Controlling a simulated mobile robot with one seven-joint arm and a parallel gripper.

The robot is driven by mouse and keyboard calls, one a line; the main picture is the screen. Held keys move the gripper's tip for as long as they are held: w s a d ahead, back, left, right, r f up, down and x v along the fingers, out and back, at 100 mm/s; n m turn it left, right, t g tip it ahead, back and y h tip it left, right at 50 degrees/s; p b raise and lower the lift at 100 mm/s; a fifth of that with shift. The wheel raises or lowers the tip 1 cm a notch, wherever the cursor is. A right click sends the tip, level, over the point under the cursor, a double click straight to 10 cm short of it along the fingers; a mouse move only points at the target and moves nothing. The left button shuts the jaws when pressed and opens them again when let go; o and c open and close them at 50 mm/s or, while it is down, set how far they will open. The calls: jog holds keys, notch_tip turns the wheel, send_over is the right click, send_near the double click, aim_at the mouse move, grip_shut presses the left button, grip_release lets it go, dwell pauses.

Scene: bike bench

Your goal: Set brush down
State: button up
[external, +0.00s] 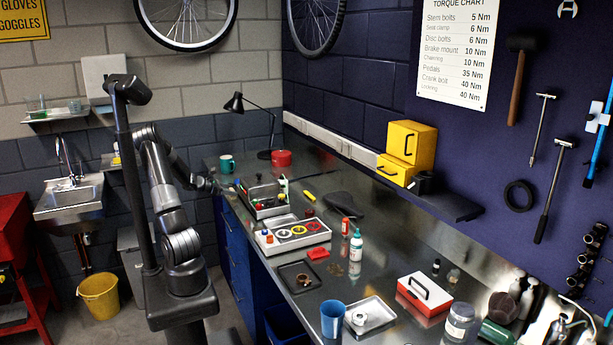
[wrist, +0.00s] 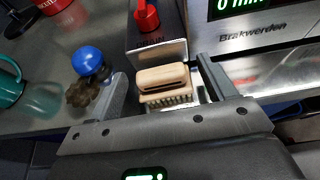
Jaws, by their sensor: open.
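The brush (wrist: 166,78) has a pale wooden back with a dark slot and light bristles pointing toward the camera's lower side. In the wrist view it sits between the two spread fingers of my gripper (wrist: 161,72), with a visible gap on the left side; contact on the right cannot be told. My gripper is open. In the external view my gripper (external: 213,185) is low over the far left end of the steel bench (external: 345,270). The brush is too small to make out there, and what lies directly under it is hidden.
A grey box with a red knob (wrist: 146,18) stands just beyond the brush. A device marked Brakwerden (wrist: 255,38) is at right. A blue ball-topped knob (wrist: 88,60) and a teal mug (wrist: 10,85) are at left. A red tin (external: 281,158) and desk lamp (external: 235,103) stand behind.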

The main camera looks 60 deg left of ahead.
jog(key=shift+c, duration=0.2)
jog(key=c, duration=1.1)
jog(key=shift+r, duration=0.15)
